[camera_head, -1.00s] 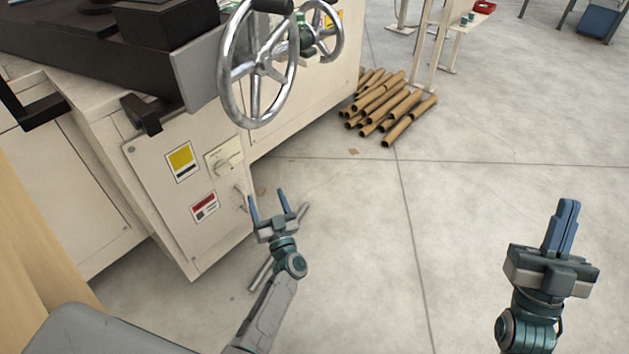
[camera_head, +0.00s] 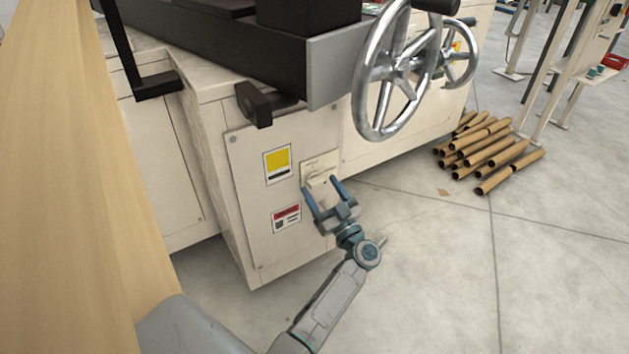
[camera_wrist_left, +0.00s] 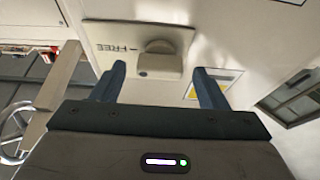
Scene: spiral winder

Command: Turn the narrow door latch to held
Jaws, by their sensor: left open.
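The narrow door (camera_head: 245,215) is a cream panel on the machine's near end. Its latch (camera_head: 320,178) is a pale knob on a small pale plate, partly behind my left gripper (camera_head: 321,186). In the left wrist view the latch knob (camera_wrist_left: 160,62) sits on its plate (camera_wrist_left: 105,35), beside the printed word FREE. My left gripper (camera_wrist_left: 160,76) is open there, with one blue finger to each side of the knob as seen; I cannot tell whether they touch it. My right gripper is out of view.
Yellow (camera_head: 277,164) and red-and-white (camera_head: 286,218) labels are on the door. A black block (camera_head: 255,103) and a large metal handwheel (camera_head: 383,70) stick out above the latch. Cardboard tubes (camera_head: 490,155) lie on the floor at right. Wooden boarding (camera_head: 75,200) rises at left.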

